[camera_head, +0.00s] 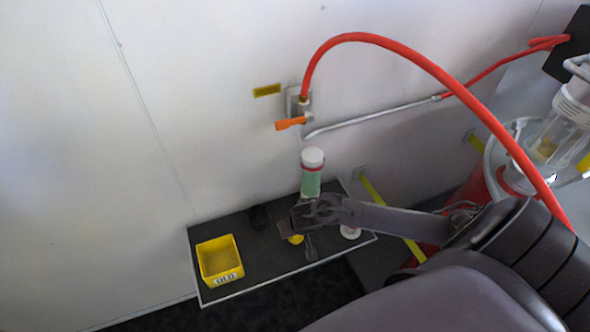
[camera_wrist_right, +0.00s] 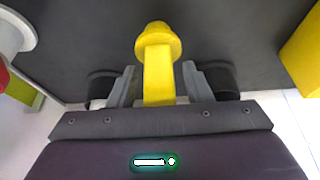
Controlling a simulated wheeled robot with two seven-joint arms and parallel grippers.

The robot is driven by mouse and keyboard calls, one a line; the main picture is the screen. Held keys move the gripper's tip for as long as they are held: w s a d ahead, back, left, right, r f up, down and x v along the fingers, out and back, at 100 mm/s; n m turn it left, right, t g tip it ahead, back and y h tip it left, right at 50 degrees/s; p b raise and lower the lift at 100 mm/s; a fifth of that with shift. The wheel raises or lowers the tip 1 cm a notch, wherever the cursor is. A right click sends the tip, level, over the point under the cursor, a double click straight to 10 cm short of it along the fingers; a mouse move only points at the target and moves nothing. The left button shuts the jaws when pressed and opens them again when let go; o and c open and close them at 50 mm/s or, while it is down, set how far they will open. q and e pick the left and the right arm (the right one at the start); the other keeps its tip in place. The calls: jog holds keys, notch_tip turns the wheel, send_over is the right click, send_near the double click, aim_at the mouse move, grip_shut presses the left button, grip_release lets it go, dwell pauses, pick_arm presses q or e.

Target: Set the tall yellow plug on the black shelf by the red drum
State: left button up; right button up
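The tall yellow plug (camera_head: 296,239) shows just below my right gripper on the black shelf (camera_head: 262,270), mostly hidden by the gripper in the head view. In the right wrist view, the yellow plug (camera_wrist_right: 158,70) has a rounded head and a flat-sided stem. My right gripper (camera_wrist_right: 158,84) has its fingers apart, one on each side of the stem, with visible gaps. It also shows above the shelf in the head view (camera_head: 308,222). The red drum (camera_head: 474,196) stands right of the shelf, partly hidden by my right arm. My left gripper is not in view.
A yellow bin (camera_head: 220,260) labelled OLD stands at the shelf's left. A green bottle with a white cap (camera_head: 312,172) stands behind my right gripper, and a white round part (camera_head: 350,232) to its right. A red hose (camera_head: 430,75) arches from the wall valve.

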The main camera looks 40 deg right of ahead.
jog(key=shift+r, duration=0.2)
jog(key=p+v, duration=0.3)
jog(key=v, duration=0.9)
